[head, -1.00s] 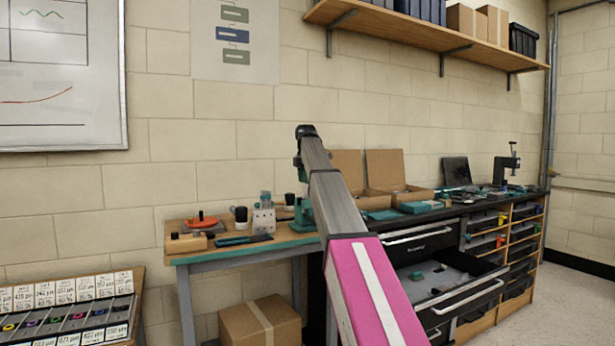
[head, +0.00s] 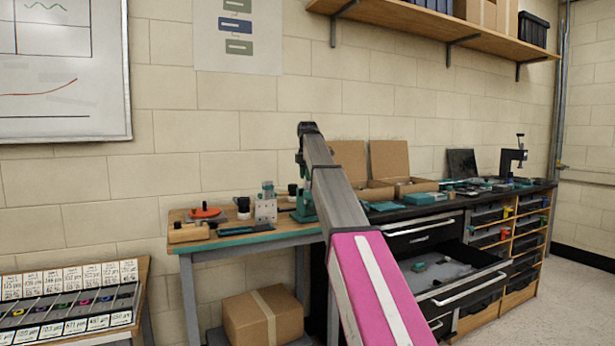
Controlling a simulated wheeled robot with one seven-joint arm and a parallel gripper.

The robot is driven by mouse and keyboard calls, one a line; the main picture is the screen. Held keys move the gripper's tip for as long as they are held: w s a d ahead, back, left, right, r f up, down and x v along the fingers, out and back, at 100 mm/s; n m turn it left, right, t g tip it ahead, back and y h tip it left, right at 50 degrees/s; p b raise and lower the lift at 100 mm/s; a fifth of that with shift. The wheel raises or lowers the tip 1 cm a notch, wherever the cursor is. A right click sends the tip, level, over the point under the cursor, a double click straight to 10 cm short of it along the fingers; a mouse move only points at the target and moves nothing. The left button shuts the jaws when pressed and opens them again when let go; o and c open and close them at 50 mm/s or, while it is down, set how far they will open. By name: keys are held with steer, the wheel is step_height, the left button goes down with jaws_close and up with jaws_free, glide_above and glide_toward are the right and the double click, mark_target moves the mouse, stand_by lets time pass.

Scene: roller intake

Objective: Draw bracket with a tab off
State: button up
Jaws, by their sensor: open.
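No bracket with a tab can be made out for certain. An open drawer (head: 476,286) of the black cabinet holds a few small parts, among them a teal piece (head: 418,267) and a small grey piece (head: 443,259); they are too small to identify. My arm rises across the middle of the view in front of the benches, with its pink link nearest. Its far end bends down beside the green press, and I cannot make out the gripper or its fingers.
A wooden bench (head: 235,239) at left carries a red-topped tool (head: 204,212) and a grey block (head: 265,210). A cardboard box (head: 262,314) sits below. Open cartons (head: 405,188) stand on the black counter (head: 440,209). A labelled bin rack (head: 70,325) is at lower left. Floor shows at right.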

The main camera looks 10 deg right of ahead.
jaws_close()
steer(key=shift+r, duration=0.15)
steer(key=shift+r, duration=1.75)
steer(key=shift+o, duration=0.4)
jaws_free()
